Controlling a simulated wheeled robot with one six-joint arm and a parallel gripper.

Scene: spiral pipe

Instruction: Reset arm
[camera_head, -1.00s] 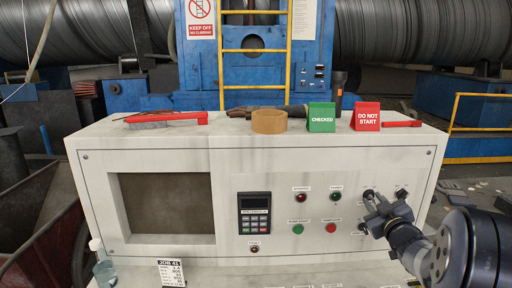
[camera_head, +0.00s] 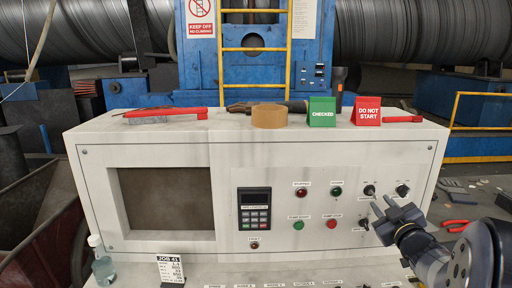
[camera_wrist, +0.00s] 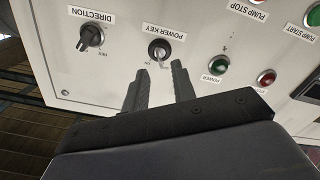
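My gripper (camera_head: 384,205) is in front of the right part of the white control panel (camera_head: 180,170). In the wrist view its two dark fingers (camera_wrist: 160,68) stand apart with nothing between them. The power key switch (camera_wrist: 158,50) is just beyond the fingertips, and the direction knob (camera_wrist: 92,37) is to their left. I see a gap between the fingers and the panel in the head view, though its depth is hard to tell.
A green CHECKED sign (camera_head: 322,112), a red DO NOT START sign (camera_head: 367,111), a tape roll (camera_head: 269,116) and a red-handled brush (camera_head: 165,115) are on the panel top. A bottle (camera_head: 103,268) and job card (camera_head: 170,269) stand lower left. Red-handled pliers (camera_head: 457,224) lie at right.

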